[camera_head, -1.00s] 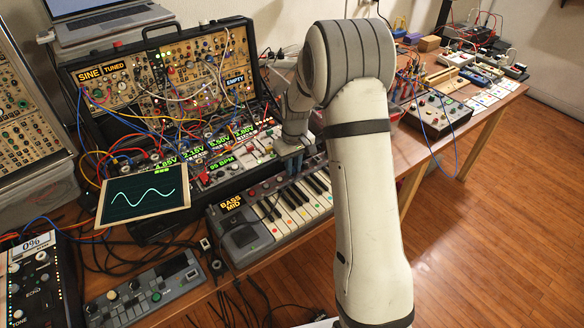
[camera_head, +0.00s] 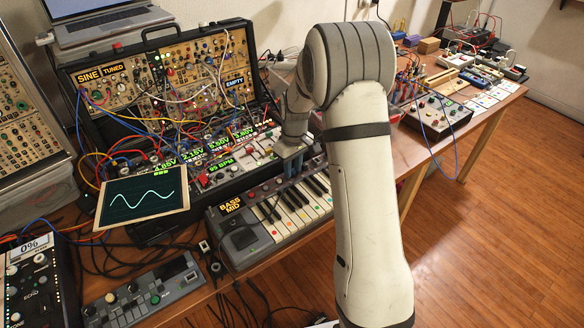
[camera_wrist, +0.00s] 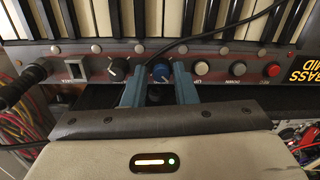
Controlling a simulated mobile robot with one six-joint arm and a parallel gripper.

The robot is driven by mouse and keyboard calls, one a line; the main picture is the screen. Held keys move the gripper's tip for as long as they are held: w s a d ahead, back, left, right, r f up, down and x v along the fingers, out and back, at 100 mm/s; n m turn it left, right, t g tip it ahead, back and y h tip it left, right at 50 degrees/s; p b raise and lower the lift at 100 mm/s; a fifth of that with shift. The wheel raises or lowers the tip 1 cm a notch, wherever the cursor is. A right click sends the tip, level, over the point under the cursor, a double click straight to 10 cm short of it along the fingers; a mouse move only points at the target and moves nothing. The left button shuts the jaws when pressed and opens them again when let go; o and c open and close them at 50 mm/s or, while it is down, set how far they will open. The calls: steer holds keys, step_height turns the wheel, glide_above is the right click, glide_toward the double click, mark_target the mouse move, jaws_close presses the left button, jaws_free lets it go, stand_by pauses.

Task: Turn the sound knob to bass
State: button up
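The keyboard synth (camera_head: 240,237) lies on the table with a "BASS MID" label (camera_head: 230,204) at its left end. In the wrist view its panel (camera_wrist: 214,69) carries a row of controls below the keys. A blue knob (camera_wrist: 161,72) sits between the two teal fingers of my gripper (camera_wrist: 160,76). Slim gaps show on both sides of the knob, so the fingers are around it and seem apart from it. In the head view my gripper (camera_head: 292,166) points down at the synth's back edge. The knob is hidden there.
A black knob (camera_wrist: 118,68) is close left of the fingers, and a pale button (camera_wrist: 201,68) close right. A black cable (camera_wrist: 205,37) crosses the keys. Behind the synth stands a modular case (camera_head: 150,110) full of patch cables. A tablet (camera_head: 143,198) shows a wave.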

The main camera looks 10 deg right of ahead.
mark_target(294, 171)
step_height(294, 171, up, 8)
steer(key=shift+d+f, duration=0.1)
stand_by(0.5)
stand_by(0.4)
steer(key=shift+s+r, duration=0.2)
steer(key=shift+r, duration=0.1)
steer(key=s+r+m+t+p, duration=0.1)
steer(key=s+r+m, duration=0.2)
steer(key=s+r, duration=0.8)
steer(key=s+m+t+p, duration=0.1)
steer(key=s+m, duration=0.1)
steer(key=s, duration=1.5)
steer(key=shift+s+a+m+t, duration=0.2)
steer(key=shift+s+m+t, duration=0.1)
steer(key=shift+m+t, duration=0.1)
